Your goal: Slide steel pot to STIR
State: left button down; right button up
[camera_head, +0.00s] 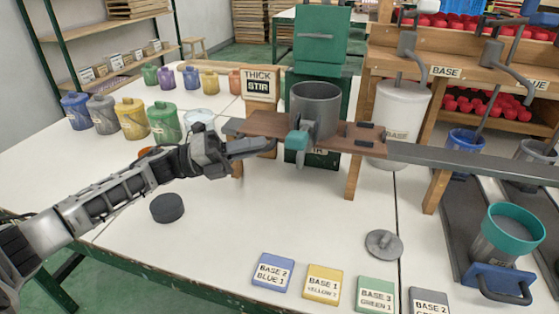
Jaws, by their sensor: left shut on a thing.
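The steel pot (316,112), a grey open cylinder, stands upright on a brown wooden board (262,123) raised on legs. A teal grip (297,140) shows at its front left. My left gripper (272,144) reaches in from the left at the board's front edge, its fingers closed close to this grip; the exact contact is too small to see. A green machine (322,55) stands right behind the pot. A THICK STIR sign (260,85) is to its left, and a partly hidden green label ending in "IR" (322,158) is below the board. My right gripper is out of view.
A white BASE container (399,115) and a grey rail (470,159) are on the right. A teal-rimmed pot (508,233) stands at lower right. Colored paint pots (132,118) line the back left. A black puck (167,208) and cards (323,284) lie on the table.

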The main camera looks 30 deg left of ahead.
pick_arm(q)
jog(key=shift+s+a+r, duration=0.1)
jog(key=shift+a+r, duration=0.05)
jog(key=shift+a, duration=0.6)
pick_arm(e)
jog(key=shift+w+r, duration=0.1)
pick_arm(q)
jog(key=c, duration=1.5)
grip_release()
jog(key=shift+a, duration=0.15)
jog(key=shift+s, duration=0.1)
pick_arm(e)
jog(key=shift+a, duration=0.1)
pick_arm(q)
jog(key=shift+a+f, duration=0.1)
jog(key=shift+f, duration=0.1)
jog(key=b+v, duration=0.2)
jog(key=v, duration=1.3)
jog(key=shift+s+a+r, duration=0.1)
jog(key=shift+s+a, duration=0.15)
jog(key=shift+a, duration=0.05)
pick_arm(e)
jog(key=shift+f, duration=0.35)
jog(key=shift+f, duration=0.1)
